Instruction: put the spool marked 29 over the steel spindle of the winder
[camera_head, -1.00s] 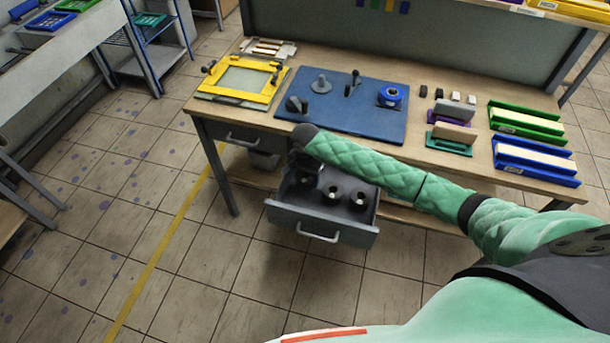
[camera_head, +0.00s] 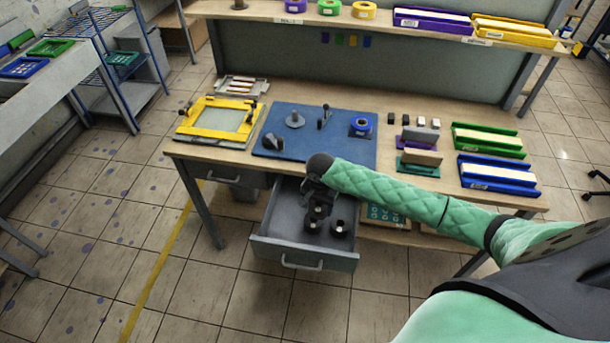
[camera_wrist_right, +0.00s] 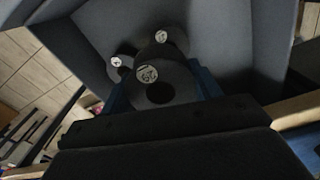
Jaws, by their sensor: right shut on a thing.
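My right gripper (camera_head: 316,196) points down into the open drawer. In the right wrist view its blue fingers (camera_wrist_right: 161,88) are shut on a dark spool (camera_wrist_right: 178,80), whose white label appears to read 29. Two other dark spools (camera_wrist_right: 177,48) (camera_wrist_right: 124,68) with white labels are beyond it; I cannot read their numbers surely. In the head view a spool (camera_head: 340,229) stands on the drawer floor. The winder's blue board (camera_head: 275,144) on the bench carries a grey disc with an upright spindle (camera_head: 294,117). My left gripper is not in view.
The grey drawer (camera_head: 303,253) hangs open below the bench front, its walls around the gripper. A yellow frame (camera_head: 221,121) stands left of the board. A black lever (camera_head: 324,117) and a blue roll (camera_head: 361,126) are on the board. Green (camera_head: 488,139) and blue (camera_head: 497,174) trays lie right.

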